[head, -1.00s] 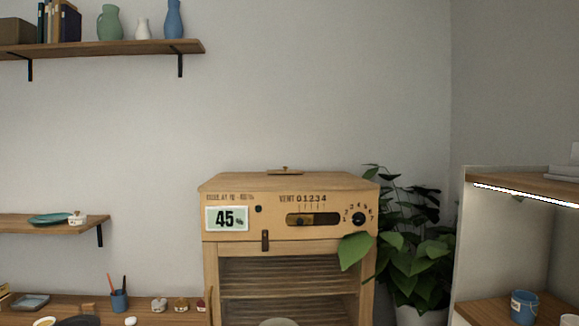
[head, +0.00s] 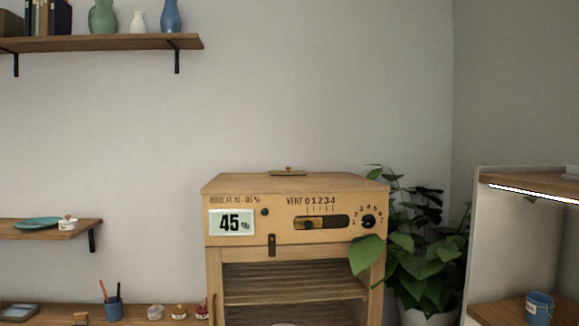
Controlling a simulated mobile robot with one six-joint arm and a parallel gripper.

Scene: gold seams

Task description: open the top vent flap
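A wooden cabinet (head: 212,285) stands against the wall, its slatted inside showing at the front. On its top is a small flat flap with a knob (head: 288,170), seen almost edge-on; it looks flat against the top. The front panel carries a display reading 45 (head: 231,222), a vent slider (head: 321,222) with its knob toward the left of the slot, and a numbered dial (head: 368,221). My gripper is not in view.
A leafy plant (head: 418,255) stands right of the cabinet, one leaf overlapping its front edge. A wall shelf (head: 120,43) with vases hangs upper left. A lit shelf unit (head: 540,192) stands at the right. The space above the cabinet is clear.

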